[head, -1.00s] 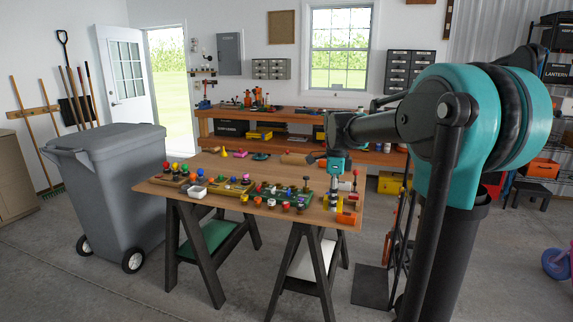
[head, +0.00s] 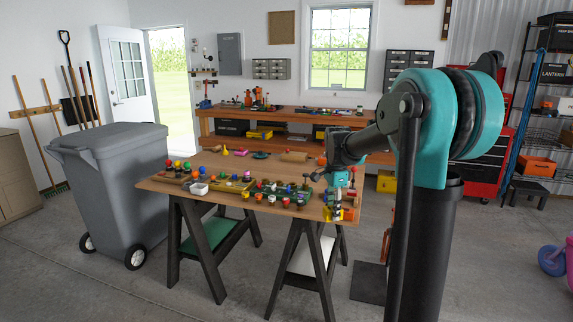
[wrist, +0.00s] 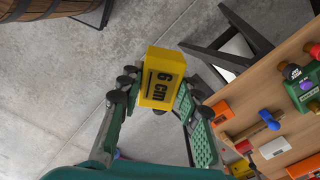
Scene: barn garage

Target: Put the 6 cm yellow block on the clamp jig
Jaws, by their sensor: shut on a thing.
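The yellow block marked "6 cm" (wrist: 162,78) is held between the fingers of my gripper (wrist: 155,95) in the wrist view. The grip is shut on its sides, and the label faces the camera. Behind the block is concrete floor, with the table edge to the right. I cannot tell which of the things on the table is the clamp jig.
In the wrist view, orange blocks (wrist: 222,111), a blue-ended piece (wrist: 269,120), a white box (wrist: 273,148) and a labelled green piece (wrist: 301,90) lie on the table. Several small colourful items crowd its front and left in the head view. A grey bin (head: 115,190) stands left.

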